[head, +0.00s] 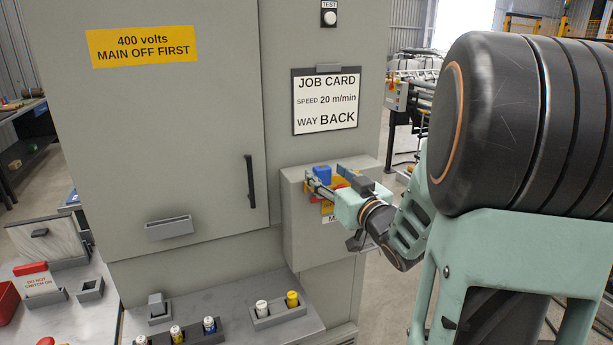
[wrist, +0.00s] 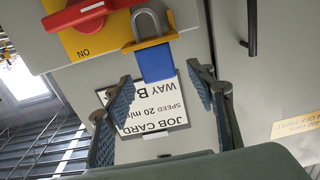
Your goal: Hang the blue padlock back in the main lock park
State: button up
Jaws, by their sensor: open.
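The blue padlock (wrist: 158,63) shows in the wrist view, which is upside down. Its grey shackle (wrist: 147,22) runs behind a yellow bracket (wrist: 150,42) on the front of the grey switch box; I cannot tell whether this is the main lock park. In the head view the padlock (head: 322,172) shows as a small blue block near the top of the box. My gripper (wrist: 160,78) is open, its two fingers on either side of the padlock body with gaps; nothing is held. In the head view my gripper (head: 334,184) partly hides the box front.
A red switch handle (wrist: 78,14) on a yellow plate, by the marking ON, is beside the padlock. The job card (head: 325,101) hangs above the box. A black cabinet handle (head: 250,181) is to its left. A ledge below carries small holders (head: 278,312) with white and yellow items.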

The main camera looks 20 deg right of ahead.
aim_at(324, 171)
jog(key=w, duration=0.3)
jog(key=shift+w+p, duration=0.2)
jog(key=shift+p, duration=0.1)
